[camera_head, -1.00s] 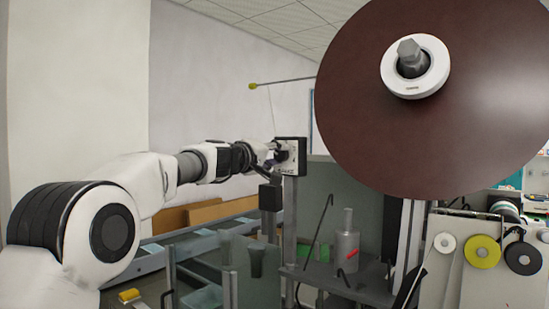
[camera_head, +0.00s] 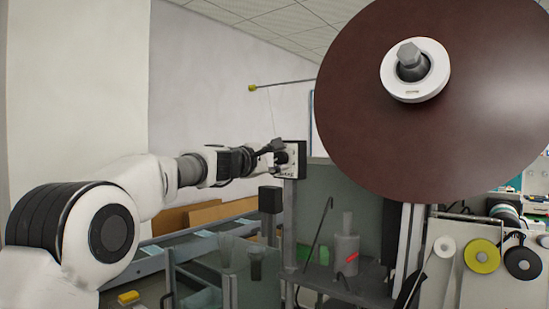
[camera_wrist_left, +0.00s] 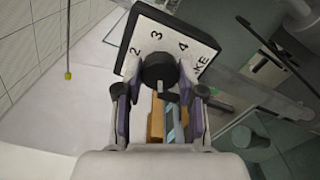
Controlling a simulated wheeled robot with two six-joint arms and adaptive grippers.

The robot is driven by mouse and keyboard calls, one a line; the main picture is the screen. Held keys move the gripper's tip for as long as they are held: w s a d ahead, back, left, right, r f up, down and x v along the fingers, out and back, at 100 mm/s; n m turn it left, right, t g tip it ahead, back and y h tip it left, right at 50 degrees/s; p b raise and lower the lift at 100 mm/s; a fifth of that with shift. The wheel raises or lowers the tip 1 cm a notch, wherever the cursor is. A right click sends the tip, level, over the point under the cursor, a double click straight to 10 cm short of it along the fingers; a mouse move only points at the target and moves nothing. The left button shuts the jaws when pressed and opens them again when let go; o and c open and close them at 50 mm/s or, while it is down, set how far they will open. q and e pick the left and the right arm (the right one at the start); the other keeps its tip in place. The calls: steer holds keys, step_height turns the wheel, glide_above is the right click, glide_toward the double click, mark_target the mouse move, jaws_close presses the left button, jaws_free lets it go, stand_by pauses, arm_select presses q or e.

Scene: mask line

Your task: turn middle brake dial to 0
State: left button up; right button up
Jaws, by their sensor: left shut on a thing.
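The brake dial box (camera_head: 293,159) is mounted on a post in the middle of the head view, at the end of my left arm. In the left wrist view its white face (camera_wrist_left: 193,50) shows the numbers 2, 3 and 4 and part of the word BRAKE. The black dial knob (camera_wrist_left: 160,70) sits between the fingers of my left gripper (camera_wrist_left: 159,93), which is shut on it. The gripper also shows in the head view (camera_head: 278,153). The knob's pointer and the number 0 cannot be made out. My right gripper is not in view.
A large dark red reel (camera_head: 450,130) fills the upper right. Below the box are a grey cylinder with a red lever (camera_head: 346,250) and a dark bent rod (camera_head: 319,232). Small rollers (camera_head: 482,256) are at the lower right. A thin rod with a yellow tip (camera_head: 252,87) hangs above the arm.

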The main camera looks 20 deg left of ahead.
arm_select(q)
steer(key=shift+r+n, duration=0.35)
steer(key=shift+n, duration=0.45)
steer(key=o, duration=1.1)
steer(key=shift+w+d, duration=0.1)
steer(key=shift+o, duration=0.2)
steer(key=shift+w+d+f, duration=0.1)
steer(key=shift+d+f, duration=0.1)
steer(key=shift+s+a, duration=0.25)
steer(key=shift+s, duration=0.1)
steer(key=v, duration=1.1)
steer(key=shift+s+d, duration=0.1)
